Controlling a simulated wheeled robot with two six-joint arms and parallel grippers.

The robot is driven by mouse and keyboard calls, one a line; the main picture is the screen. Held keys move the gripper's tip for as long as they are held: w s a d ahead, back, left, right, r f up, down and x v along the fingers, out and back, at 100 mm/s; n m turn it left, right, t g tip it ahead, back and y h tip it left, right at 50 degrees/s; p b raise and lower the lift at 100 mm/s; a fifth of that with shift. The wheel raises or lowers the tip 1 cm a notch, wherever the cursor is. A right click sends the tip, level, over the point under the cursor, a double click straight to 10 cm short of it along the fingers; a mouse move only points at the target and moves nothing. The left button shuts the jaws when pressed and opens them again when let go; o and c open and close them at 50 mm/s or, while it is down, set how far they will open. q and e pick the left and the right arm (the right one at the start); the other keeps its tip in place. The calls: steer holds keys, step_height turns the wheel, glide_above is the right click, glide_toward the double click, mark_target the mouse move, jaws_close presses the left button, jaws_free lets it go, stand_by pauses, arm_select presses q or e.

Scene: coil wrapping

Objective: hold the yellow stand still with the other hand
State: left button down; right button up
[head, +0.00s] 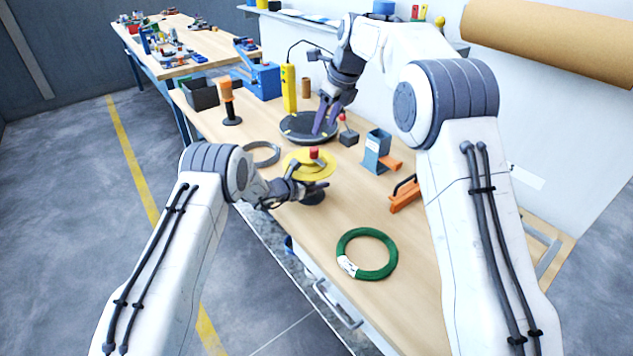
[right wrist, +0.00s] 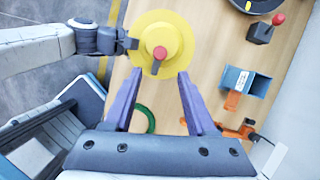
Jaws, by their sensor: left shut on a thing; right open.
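The yellow stand (head: 297,160), a flat yellow disc with a red knob on top, is near the middle of the bench. It also shows in the right wrist view (right wrist: 160,25). My left gripper (head: 318,186) is shut at the near edge of the stand. In the right wrist view my left gripper (right wrist: 132,43) reaches the disc's left side; its exact grip point is hard to see. My right gripper (head: 324,122) is open and empty, over the black round turntable (head: 297,126) in the head view. Its purple fingers (right wrist: 157,74) are spread in the right wrist view.
A green coil (head: 344,243) with a white tag lies at the front of the bench. A grey coil (head: 263,160) lies left of the stand. A blue-grey holder (head: 373,150), an orange clamp-like tool (head: 405,196) and a red-knobbed block (head: 348,137) stand to the right.

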steer(key=f+n+g+y, duration=0.1)
steer(key=f+n, duration=0.1)
steer(key=n, duration=0.3)
steer(key=s+f+n+g+y, duration=0.1)
steer(key=f+n+y, duration=0.1)
steer(key=n, duration=0.3)
steer(key=f+n+g+y, duration=0.1)
steer(key=f+n+y, duration=0.1)
steer(key=n, duration=0.3)
steer(key=shift+s+d+f+n, duration=0.1)
steer(key=shift+s+f+n, duration=0.2)
steer(key=shift+f, duration=0.05)
steer(key=n, duration=0.1)
steer(key=n+y, duration=0.1)
steer(key=n, duration=0.1)
steer(key=n+y, duration=0.1)
steer(key=n, duration=0.1)
steer(key=shift+d+f, duration=0.2)
steer(key=shift+f, duration=0.15)
steer(key=n+y, duration=0.2)
steer(key=n, duration=0.3)
steer(key=n+t+y, duration=0.3)
steer(key=n+y, duration=0.3)
steer(key=n, duration=1.1)
glide_toward(314, 149)
steer(key=a, duration=0.3)
steer(key=w+a, duration=0.1)
steer(key=a, duration=0.6)
steer(key=shift+w+f, duration=0.1)
steer(key=shift+w, duration=0.3)
